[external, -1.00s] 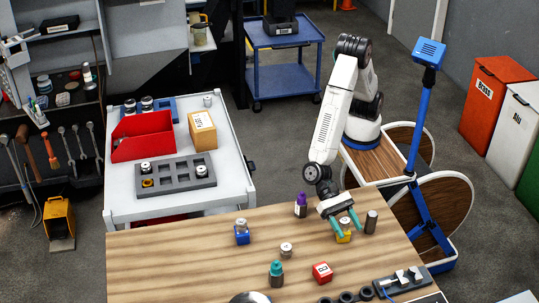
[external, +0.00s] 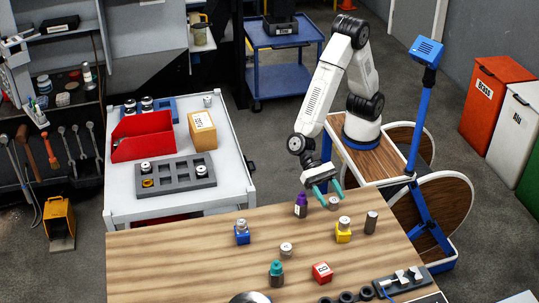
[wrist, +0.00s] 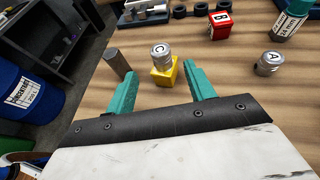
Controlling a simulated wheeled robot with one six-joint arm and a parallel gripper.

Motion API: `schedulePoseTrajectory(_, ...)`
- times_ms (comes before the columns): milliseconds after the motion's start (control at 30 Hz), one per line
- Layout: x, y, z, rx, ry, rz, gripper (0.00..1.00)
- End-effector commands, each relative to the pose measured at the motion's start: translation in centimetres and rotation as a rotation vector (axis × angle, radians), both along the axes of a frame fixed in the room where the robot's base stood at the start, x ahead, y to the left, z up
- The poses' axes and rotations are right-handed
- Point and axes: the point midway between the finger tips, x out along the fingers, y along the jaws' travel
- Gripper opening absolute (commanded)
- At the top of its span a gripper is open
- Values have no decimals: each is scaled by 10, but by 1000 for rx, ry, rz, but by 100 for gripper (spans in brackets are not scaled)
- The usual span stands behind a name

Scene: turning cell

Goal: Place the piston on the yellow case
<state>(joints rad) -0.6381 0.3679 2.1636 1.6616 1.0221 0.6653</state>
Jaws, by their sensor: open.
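A silver piston (external: 344,221), marked C in the wrist view (wrist: 161,54), stands upright on top of the yellow case (external: 343,236). The case also shows in the wrist view (wrist: 163,75), below the piston. My gripper (external: 327,192) is open and empty, above the table's far edge, behind and above the yellow case. In the wrist view, its teal fingers (wrist: 163,82) are apart, with the piston and case beyond the gap. They look clear of both.
A dark grey cylinder (external: 371,222) stands right of the yellow case. A purple-capped bottle (external: 301,206) and a small silvery piece (external: 334,203) are near my gripper. A loose piston marked A (wrist: 268,63), a red case (external: 322,272) and a blue case (external: 242,237) stand on the table.

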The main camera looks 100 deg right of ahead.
Motion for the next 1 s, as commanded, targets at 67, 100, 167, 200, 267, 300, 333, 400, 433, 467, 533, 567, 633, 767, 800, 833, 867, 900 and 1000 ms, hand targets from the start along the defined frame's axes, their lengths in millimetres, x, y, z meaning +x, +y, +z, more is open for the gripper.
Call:
schedulePoseTrajectory(67, 1, -3, 1, 0, 0, -1, 54)
schedulePoseTrajectory(100, 1, -3, 2, 0, 0, -1, 54)
schedulePoseTrajectory(167, 1, -3, 2, 0, 0, -1, 54)
schedulePoseTrajectory(200, 1, -3, 2, 0, 0, -1, 54)
schedulePoseTrajectory(267, 1, -3, 2, 0, -1, -1, 54)
schedulePoseTrajectory(300, 1, -4, 3, 0, -6, 2, 54)
schedulePoseTrajectory(333, 1, -6, 5, 1, -14, 7, 54)
schedulePoseTrajectory(400, 0, -16, 13, 0, -53, 29, 54)
schedulePoseTrajectory(433, -1, -23, 19, -1, -81, 46, 54)
schedulePoseTrajectory(467, -2, -33, 26, -3, -115, 67, 54)
schedulePoseTrajectory(533, -7, -62, 45, -15, -225, 133, 54)
schedulePoseTrajectory(567, -11, -77, 54, -25, -281, 167, 54)
schedulePoseTrajectory(633, -21, -117, 71, -59, -419, 255, 54)
schedulePoseTrajectory(767, -43, -191, 90, -156, -656, 426, 54)
schedulePoseTrajectory(800, -51, -214, 93, -196, -722, 479, 54)
schedulePoseTrajectory(833, -56, -232, 95, -229, -770, 519, 54)
schedulePoseTrajectory(867, -62, -250, 97, -263, -816, 559, 54)
schedulePoseTrajectory(900, -70, -273, 98, -311, -870, 614, 54)
schedulePoseTrajectory(1000, -92, -330, 99, -450, -986, 755, 54)
